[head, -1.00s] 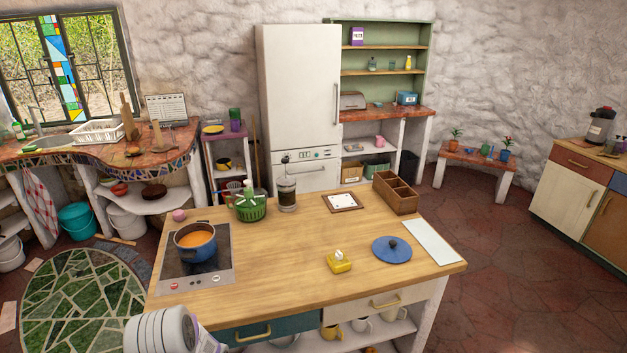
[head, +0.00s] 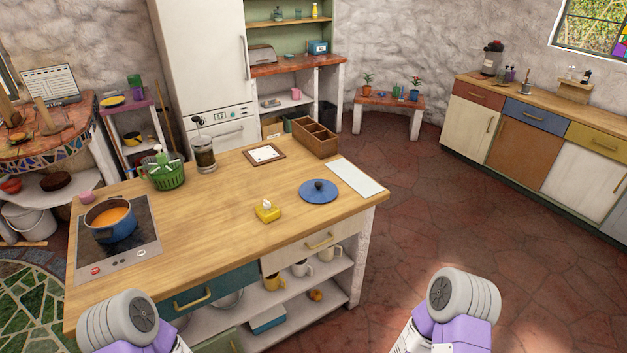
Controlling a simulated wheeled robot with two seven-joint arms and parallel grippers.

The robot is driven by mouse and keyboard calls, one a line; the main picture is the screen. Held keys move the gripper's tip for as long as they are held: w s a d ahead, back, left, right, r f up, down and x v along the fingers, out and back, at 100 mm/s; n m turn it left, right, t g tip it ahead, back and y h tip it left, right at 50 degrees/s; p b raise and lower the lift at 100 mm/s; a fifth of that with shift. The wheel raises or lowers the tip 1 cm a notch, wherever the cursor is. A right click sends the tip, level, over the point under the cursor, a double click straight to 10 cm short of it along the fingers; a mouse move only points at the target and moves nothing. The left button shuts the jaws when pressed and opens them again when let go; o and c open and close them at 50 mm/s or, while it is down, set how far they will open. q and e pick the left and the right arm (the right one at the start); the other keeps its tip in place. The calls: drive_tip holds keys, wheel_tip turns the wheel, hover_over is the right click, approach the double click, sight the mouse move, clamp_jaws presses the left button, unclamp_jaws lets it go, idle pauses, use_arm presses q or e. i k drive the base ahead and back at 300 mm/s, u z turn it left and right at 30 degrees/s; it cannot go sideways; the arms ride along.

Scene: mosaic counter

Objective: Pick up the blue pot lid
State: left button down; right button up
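The blue pot lid (head: 318,191) lies flat on the wooden island counter (head: 225,215), near its right end. It is a round disc with a dark knob on top. A blue pot (head: 111,221) with orange contents stands on the cooktop (head: 140,243) at the counter's left end, uncovered. Rounded grey and purple parts of my two arms show at the bottom left and bottom right, in front of the counter and apart from the lid. The fingers of both my grippers are out of view.
Near the lid are a yellow sponge holder (head: 267,211), a white sheet (head: 354,178) and a wooden divided box (head: 316,137). A green basket (head: 164,172) and a French press (head: 203,152) stand farther left. Open floor (head: 450,220) lies right of the counter.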

sight(315, 191)
drive_tip(key=z, duration=1.25)
drive_tip(key=i, duration=2.4)
drive_tip(key=u, duration=2.5)
